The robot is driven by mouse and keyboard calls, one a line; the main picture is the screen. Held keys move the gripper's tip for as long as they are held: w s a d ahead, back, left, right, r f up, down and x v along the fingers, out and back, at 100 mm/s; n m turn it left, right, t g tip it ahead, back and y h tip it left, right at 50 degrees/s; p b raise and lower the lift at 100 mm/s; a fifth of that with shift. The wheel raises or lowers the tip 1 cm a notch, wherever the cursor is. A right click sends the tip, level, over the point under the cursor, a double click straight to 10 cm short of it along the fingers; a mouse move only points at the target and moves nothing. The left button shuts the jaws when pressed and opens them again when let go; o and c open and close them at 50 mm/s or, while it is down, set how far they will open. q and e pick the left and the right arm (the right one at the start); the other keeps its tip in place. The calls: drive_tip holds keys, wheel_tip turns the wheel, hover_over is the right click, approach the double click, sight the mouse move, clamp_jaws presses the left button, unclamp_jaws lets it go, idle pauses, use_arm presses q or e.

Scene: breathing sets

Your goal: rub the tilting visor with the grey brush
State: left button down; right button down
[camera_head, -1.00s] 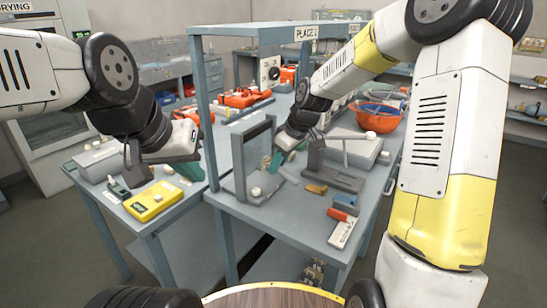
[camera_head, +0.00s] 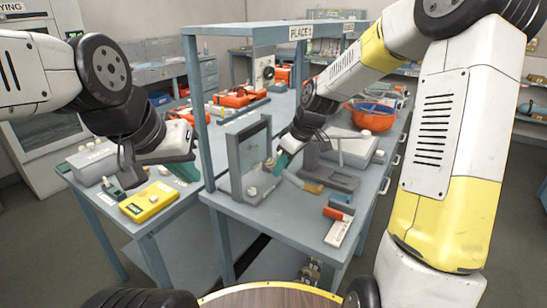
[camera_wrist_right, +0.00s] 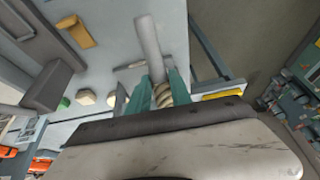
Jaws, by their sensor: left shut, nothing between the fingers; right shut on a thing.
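The tilting visor appears to be the upright grey frame (camera_head: 236,163) with a see-through pane, standing on the central bench. My right gripper (camera_head: 279,164) is just right of the frame, shut on the grey brush. In the right wrist view the brush's grey rod (camera_wrist_right: 149,36) sticks out beyond the green fingers (camera_wrist_right: 156,88), with a ribbed cream part (camera_wrist_right: 164,93) between them. A small tan end shows between gripper and frame in the head view; I cannot tell whether it touches the pane. My left gripper (camera_head: 187,172) is shut and empty above the left bench.
A yellow box (camera_head: 149,202) lies on the left bench. A dark grey stand (camera_head: 335,177), a tan block (camera_head: 313,188) and a red-and-white item (camera_head: 338,228) are right of the frame. An orange bowl (camera_head: 372,120) stands behind. A blue-grey post (camera_head: 203,110) rises left of the frame.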

sight(274, 161)
drive_tip(key=w+a, duration=0.4)
drive_tip(key=a, duration=0.2)
drive_tip(key=shift+w+a, duration=0.15)
idle(0.4)
drive_tip(key=shift+w+a, duration=0.45)
drive_tip(key=shift+a, duration=0.2)
idle(0.7)
drive_tip(key=shift+w+d, duration=3.25)
drive_tip(key=shift+w, duration=1.4)
drive_tip(key=s+a, duration=0.6)
drive_tip(key=s, duration=0.3)
drive_tip(key=shift+s+a, duration=0.2)
drive_tip(key=shift+a, duration=0.1)
drive_tip(key=shift+s+d, duration=0.55)
drive_tip(key=shift+d, duration=0.3)
drive_tip(key=shift+s+d, duration=0.55)
drive_tip(key=shift+d, duration=0.3)
drive_tip(key=shift+s+d, duration=0.55)
drive_tip(key=shift+d, duration=0.3)
